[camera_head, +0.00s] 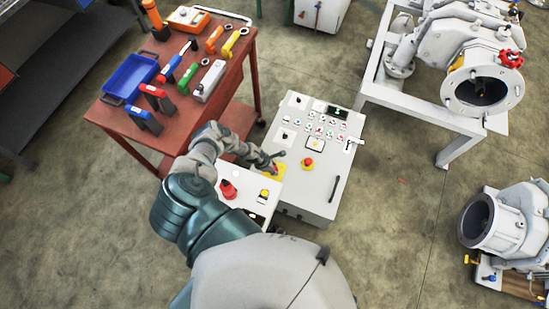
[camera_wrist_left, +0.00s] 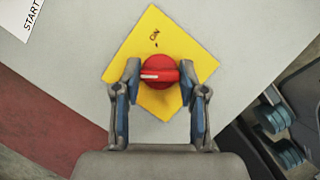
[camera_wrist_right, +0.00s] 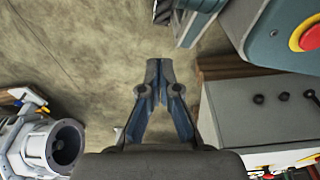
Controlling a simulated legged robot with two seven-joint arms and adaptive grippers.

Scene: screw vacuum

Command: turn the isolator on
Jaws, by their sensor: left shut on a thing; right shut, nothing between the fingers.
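The isolator is a red round knob (camera_wrist_left: 158,71) on a yellow diamond-shaped plate (camera_wrist_left: 155,30) marked "ON" at its top. In the left wrist view its white bar lies level, not toward the "ON" mark. My left gripper (camera_wrist_left: 158,75) is shut on the knob, one finger on each side. In the head view my left gripper (camera_head: 272,163) is at the yellow plate (camera_head: 280,173), and the arm partly hides the box there. My right gripper (camera_wrist_right: 160,80) is shut and empty, over the floor in the right wrist view; I cannot make it out in the head view.
A white control cabinet (camera_head: 325,190) with buttons and a red stop button (camera_head: 308,162) stands just right of the left gripper. A red tool table (camera_head: 160,110) with several tools is at upper left. Pump units (camera_head: 480,80) stand at right. Open floor lies between.

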